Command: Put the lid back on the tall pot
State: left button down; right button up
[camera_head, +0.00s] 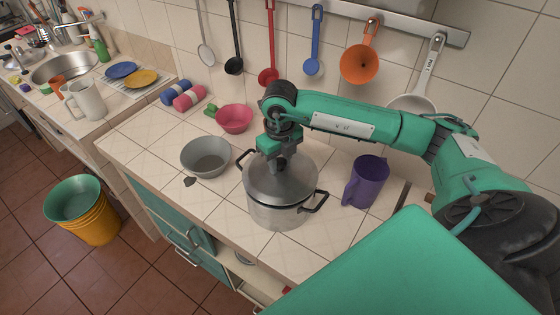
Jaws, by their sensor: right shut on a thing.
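The tall pot (278,214) is a steel pot with black side handles, standing on the tiled counter. Its grey metal lid (290,183) is at the top of the pot, over the opening. I cannot tell whether the lid rests fully on the rim. My right gripper (271,164) points down at the lid's middle and is shut on it; the gripper hides the lid's knob. My left gripper is not in view.
A purple mug (366,181) stands close on the right.

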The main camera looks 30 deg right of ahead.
jog(key=shift+b, duration=0.3)
dwell(0.5)
dwell(0.4)
jog(key=o, duration=1.6)
jog(key=shift+r, duration=0.1)
jog(key=shift+r+p, duration=1.6)
jog(key=shift+r, duration=1.85)
grip_shut()
